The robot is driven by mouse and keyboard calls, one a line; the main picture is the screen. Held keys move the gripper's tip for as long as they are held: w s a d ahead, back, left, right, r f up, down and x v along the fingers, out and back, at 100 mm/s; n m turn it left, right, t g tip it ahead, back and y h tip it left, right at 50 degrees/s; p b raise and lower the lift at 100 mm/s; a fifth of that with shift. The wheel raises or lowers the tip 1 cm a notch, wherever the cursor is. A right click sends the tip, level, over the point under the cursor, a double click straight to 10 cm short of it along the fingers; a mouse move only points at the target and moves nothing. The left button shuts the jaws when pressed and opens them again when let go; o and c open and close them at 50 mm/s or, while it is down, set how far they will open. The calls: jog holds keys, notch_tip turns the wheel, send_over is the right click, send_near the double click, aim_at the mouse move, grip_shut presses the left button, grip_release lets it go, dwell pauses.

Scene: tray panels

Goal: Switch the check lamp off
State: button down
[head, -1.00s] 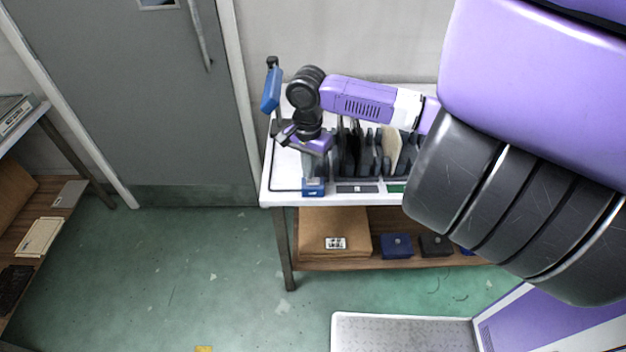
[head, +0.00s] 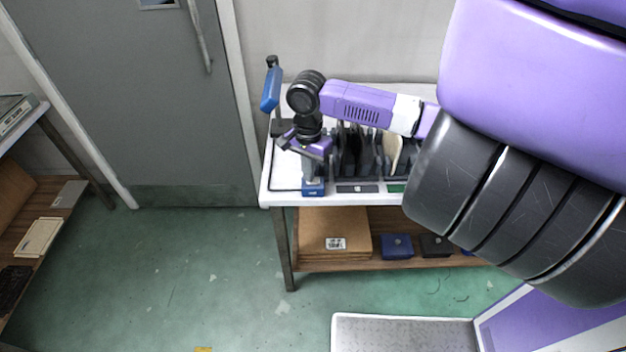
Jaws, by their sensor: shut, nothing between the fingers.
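The check lamp (head: 271,90) has a blue head on a dark post at the back left of the white table. Its dark base (head: 283,128) is partly behind my wrist. A thin dark cord runs along the table's left edge towards a small blue box (head: 313,188) at the front edge. I cannot make out a switch on this box, nor whether the lamp is lit. My gripper (head: 313,176) points down just above or at the blue box, shut and empty. Whether it touches the box cannot be told.
A dark rack (head: 362,158) with several upright panels stands right of my gripper, close to it. A pale panel (head: 392,150) is among them. The lower shelf (head: 385,262) holds brown boards and small boxes. A grey door (head: 130,100) is at left; the floor before it is clear.

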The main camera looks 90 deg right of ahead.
jog(key=shift+f, duration=0.15)
notch_tip(320, 180, up, 7)
jog(key=p, duration=0.7)
dwell(0.3)
jog(key=shift+w, duration=0.1)
dwell(0.4)
